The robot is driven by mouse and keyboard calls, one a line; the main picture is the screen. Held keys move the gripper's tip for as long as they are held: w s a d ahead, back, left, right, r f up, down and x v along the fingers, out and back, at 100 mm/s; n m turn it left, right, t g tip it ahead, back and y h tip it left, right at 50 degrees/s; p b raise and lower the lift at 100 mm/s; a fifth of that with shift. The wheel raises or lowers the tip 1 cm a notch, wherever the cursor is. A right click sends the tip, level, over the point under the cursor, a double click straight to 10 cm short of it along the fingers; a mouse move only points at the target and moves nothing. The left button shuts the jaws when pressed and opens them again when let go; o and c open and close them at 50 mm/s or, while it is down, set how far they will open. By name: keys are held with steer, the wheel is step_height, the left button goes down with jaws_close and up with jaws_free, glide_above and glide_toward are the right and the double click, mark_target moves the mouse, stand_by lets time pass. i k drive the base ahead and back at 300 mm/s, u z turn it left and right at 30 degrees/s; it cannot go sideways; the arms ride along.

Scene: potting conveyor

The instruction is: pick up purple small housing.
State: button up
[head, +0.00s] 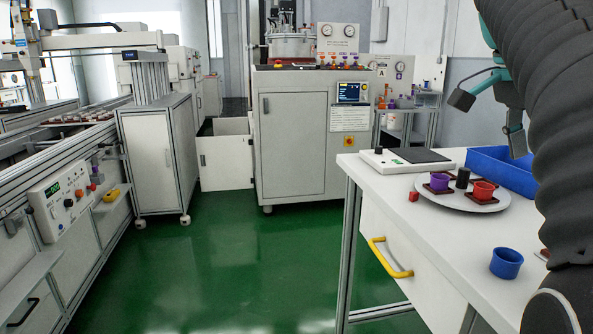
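A small purple cup-shaped housing (439,182) stands upright on a dark brown square piece at the left of a round white plate (465,207) on the white table at right. A red housing (484,190) stands on a similar brown piece at the plate's right, with a small black cylinder (463,178) between them. My gripper (489,124) is in the upper right, above the table and plate. Its two grey-tipped fingers are spread apart, with nothing seen between them. Part of it is hidden behind my dark ribbed arm cover.
A blue housing (506,263) stands near the table's front, and a small red block (414,197) lies left of the plate. A blue tray (507,168) and a flat scale-like device (407,160) sit at the back. A yellow drawer handle (388,258) juts from the table. The green floor (250,265) is clear.

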mark_target(439, 182)
steer(key=k, duration=1.35)
